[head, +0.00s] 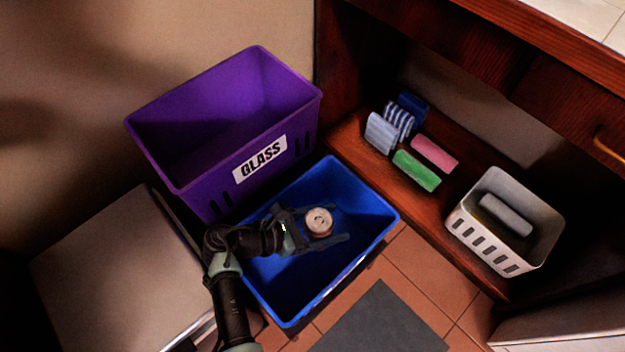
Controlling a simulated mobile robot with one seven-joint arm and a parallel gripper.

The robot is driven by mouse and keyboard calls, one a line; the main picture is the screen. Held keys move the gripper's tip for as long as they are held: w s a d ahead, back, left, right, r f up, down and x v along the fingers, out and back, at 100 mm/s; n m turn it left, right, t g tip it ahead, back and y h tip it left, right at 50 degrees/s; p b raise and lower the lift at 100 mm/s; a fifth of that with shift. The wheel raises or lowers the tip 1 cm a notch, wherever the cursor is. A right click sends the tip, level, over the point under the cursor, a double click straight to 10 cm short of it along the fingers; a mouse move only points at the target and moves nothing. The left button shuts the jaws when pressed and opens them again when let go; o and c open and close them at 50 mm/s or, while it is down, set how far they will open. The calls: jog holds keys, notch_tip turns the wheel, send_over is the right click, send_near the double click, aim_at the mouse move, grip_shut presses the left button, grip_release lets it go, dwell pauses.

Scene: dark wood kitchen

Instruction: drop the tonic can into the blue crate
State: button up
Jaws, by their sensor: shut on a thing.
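The tonic can (318,222) shows its pale round top with a dark opening. It is between the fingers of my gripper (319,226), which is shut on it. The gripper and can are over the open blue crate (283,314), within its rim in the head view. How far the can is above the crate's floor cannot be told. The crate stands on the tiled floor, and the part of it behind my arm is hidden. The rest of its inside looks empty.
A purple crate labelled GLASS (225,130) stands directly behind. A wooden shelf at right holds folded cloths (381,133), a green block (416,170), a pink block (434,153) and a white basket (506,222). A pale box-like surface (115,275) is at left; a grey mat (380,325) lies in front.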

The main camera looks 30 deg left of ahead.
jog(key=shift+f+b, duration=0.35)
jog(key=shift+f, duration=0.25)
jog(key=shift+r, duration=0.1)
jog(key=o, duration=1.4)
jog(key=p+v, duration=0.4)
jog(key=v, duration=0.7)
jog(key=shift+s+a+r, duration=0.15)
jog(key=shift+a+r, duration=0.05)
jog(key=shift+s+a+r+p, duration=0.15)
jog(key=shift+s+a+p, duration=0.2)
jog(key=shift+s, duration=0.2)
